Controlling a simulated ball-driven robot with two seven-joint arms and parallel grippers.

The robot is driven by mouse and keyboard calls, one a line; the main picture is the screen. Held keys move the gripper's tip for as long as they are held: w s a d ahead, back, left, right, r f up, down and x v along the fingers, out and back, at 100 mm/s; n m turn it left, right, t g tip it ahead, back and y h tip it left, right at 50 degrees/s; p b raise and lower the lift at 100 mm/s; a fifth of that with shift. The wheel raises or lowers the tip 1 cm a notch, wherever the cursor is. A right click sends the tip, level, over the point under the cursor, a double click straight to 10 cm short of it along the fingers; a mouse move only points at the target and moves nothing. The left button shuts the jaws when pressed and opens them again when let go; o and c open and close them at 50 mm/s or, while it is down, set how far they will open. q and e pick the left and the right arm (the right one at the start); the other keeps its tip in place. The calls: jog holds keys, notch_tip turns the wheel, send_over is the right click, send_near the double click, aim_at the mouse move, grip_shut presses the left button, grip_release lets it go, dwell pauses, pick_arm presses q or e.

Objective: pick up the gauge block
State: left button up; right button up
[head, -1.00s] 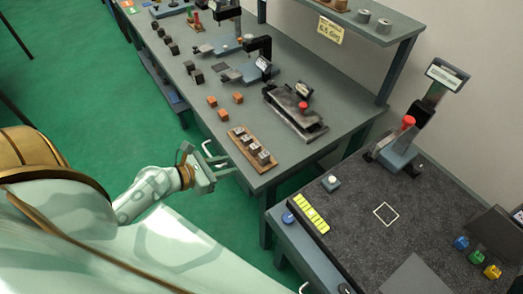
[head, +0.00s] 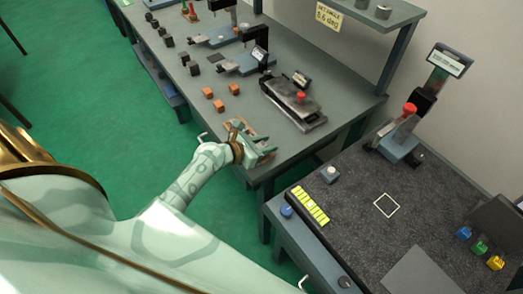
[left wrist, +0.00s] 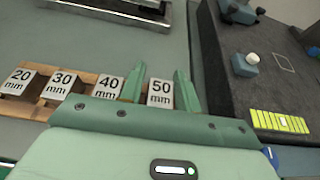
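Gauge blocks marked 20 mm (left wrist: 18,81), 30 mm (left wrist: 59,84), 40 mm (left wrist: 107,88) and 50 mm (left wrist: 160,93) stand in a row on a wooden rack (left wrist: 37,108) in the left wrist view. My left gripper (left wrist: 160,72) is open, with one finger on each side of the 50 mm block; its left finger lies in the gap beside the 40 mm block. I cannot tell whether the fingers touch the block. In the head view, my left gripper (head: 264,151) covers most of the rack and the blocks at the bench's near edge. My right gripper is not in view.
Orange cubes (head: 219,105) and a dark fixture with a red knob (head: 296,107) sit farther back on the grey bench (head: 300,143). A second table (head: 340,235) with a dark top stands to the right, bearing a yellow strip (head: 309,205) and a gauge stand (head: 400,139).

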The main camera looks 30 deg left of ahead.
pick_arm(q)
grip_shut()
jog(key=shift+r, duration=0.1)
